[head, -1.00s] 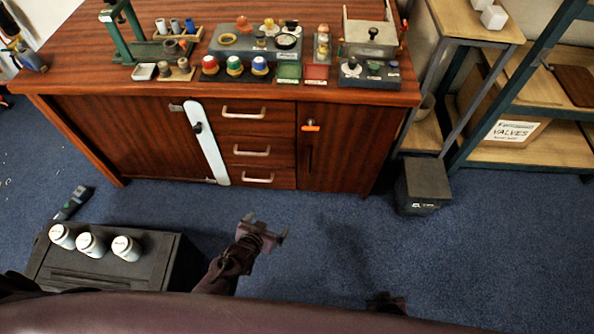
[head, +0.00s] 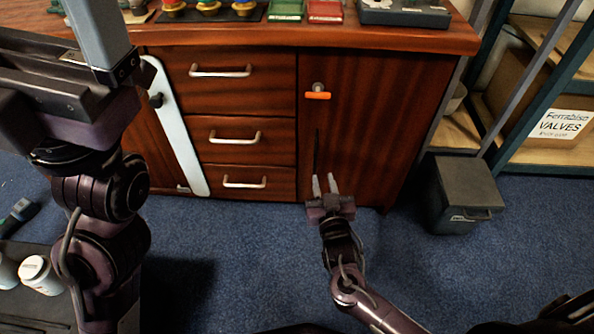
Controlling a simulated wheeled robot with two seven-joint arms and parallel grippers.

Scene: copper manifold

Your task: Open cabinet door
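The wooden cabinet has a right door (head: 375,130), which is closed. An orange latch or handle (head: 317,95) sits below a round grey lock on it, and a thin dark vertical strip (head: 316,150) is lower down. A left door (head: 140,140) is partly hidden by my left arm. A white bar (head: 178,135) with a black knob runs down beside it. My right gripper (head: 324,184) is low in front of the right door, below the orange latch, fingers pointing up, apart and empty. My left gripper (head: 97,35) is large at the upper left; its fingertips are cut off.
Three drawers with metal handles (head: 220,71) are shut between the doors. A dark bin (head: 460,195) stands on the floor to the right, by a shelf with a VALVES box (head: 560,128). A black case with white jars (head: 40,275) is at lower left. Blue carpet is clear ahead.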

